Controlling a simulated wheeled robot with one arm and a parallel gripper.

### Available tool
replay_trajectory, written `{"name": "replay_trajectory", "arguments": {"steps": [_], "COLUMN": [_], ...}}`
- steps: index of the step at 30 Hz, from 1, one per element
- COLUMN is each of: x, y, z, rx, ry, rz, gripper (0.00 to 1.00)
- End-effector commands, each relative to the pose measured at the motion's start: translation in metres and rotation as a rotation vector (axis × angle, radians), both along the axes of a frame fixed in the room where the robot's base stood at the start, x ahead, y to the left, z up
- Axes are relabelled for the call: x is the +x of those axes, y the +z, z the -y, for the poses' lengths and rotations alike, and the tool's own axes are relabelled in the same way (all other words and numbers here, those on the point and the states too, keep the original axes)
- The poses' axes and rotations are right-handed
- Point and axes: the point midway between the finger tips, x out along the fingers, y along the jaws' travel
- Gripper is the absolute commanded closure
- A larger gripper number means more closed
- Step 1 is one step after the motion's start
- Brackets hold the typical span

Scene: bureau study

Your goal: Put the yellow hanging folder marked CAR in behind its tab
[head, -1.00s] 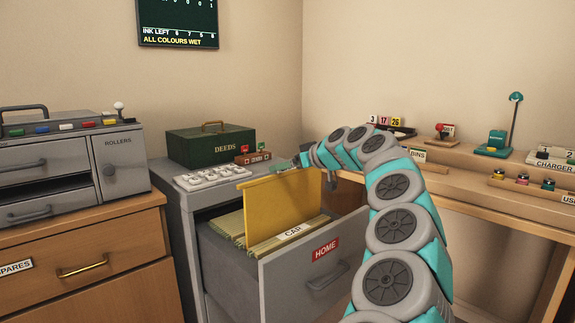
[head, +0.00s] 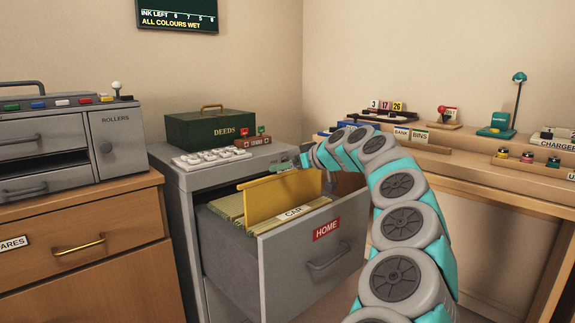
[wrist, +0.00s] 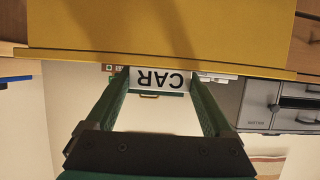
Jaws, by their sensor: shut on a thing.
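The yellow hanging folder (head: 275,198) stands partly inside the open drawer marked HOME (head: 345,238), its upper part above the drawer's rim. A white tab marked CAR (head: 293,213) shows just in front of it, on the drawer's contents. My gripper (head: 284,168) is at the folder's top edge, shut on the folder. In the wrist view, my gripper's green fingers (wrist: 160,82) have a white CAR label (wrist: 160,79), upside down, between them, with the yellow folder (wrist: 165,30) beyond. The folder's lower edge is hidden in the drawer.
Several buff folders (head: 229,207) fill the drawer beside the yellow one. A green DEEDS box (head: 210,132) and a white keypad-like tray (head: 208,157) stand on the cabinet top. A wooden desk (head: 465,170) with stamps is at right.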

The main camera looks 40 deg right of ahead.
Motion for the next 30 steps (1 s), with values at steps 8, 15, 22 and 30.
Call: {"name": "replay_trajectory", "arguments": {"steps": [8, 15, 22, 30], "x": [0.000, 0.000, 0.000, 0.000], "y": [-0.020, -0.035, -0.050, -0.048], "z": [0.000, 0.001, 0.001, 0.000], "rx": [0.000, 0.001, 0.001, 0.001], "ry": [0.000, -0.001, -0.001, -0.001], "rz": [0.000, 0.000, 0.000, 0.000], "gripper": [1.00, 1.00, 1.00, 0.02]}}
